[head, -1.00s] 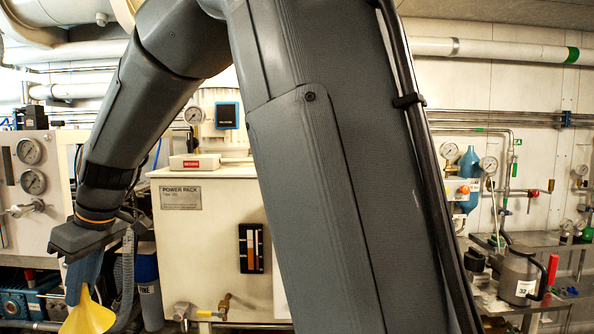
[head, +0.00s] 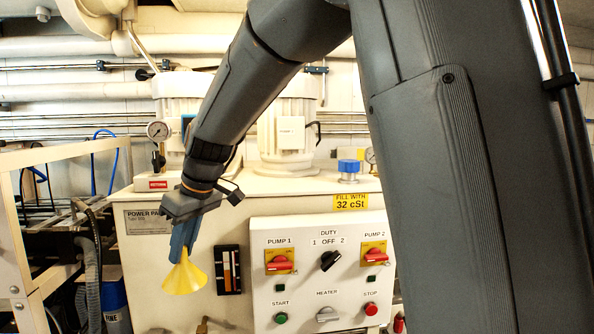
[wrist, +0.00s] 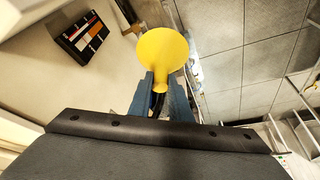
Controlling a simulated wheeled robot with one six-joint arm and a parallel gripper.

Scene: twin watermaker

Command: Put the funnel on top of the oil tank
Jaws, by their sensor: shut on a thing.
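My gripper (head: 180,246) is shut on the yellow funnel (head: 185,275), which hangs below the fingers with its wide mouth downward. In the wrist view the funnel (wrist: 163,55) shows beyond the two blue fingers (wrist: 160,95), held by its narrow end. The oil tank is the cream power pack cabinet (head: 150,280), and the funnel is in front of its front face, below the top. On the tank top a blue cap (head: 348,166) stands on a metal neck, near a yellow "FILL WITH 32 cSt" label (head: 350,202).
Two white motors stand on the tank top, one at the middle (head: 287,130). A pressure gauge (head: 158,131) and a red-labelled box (head: 158,183) are at its left. A switch panel (head: 318,270) projects at the front. A cream frame (head: 20,240) stands at the left.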

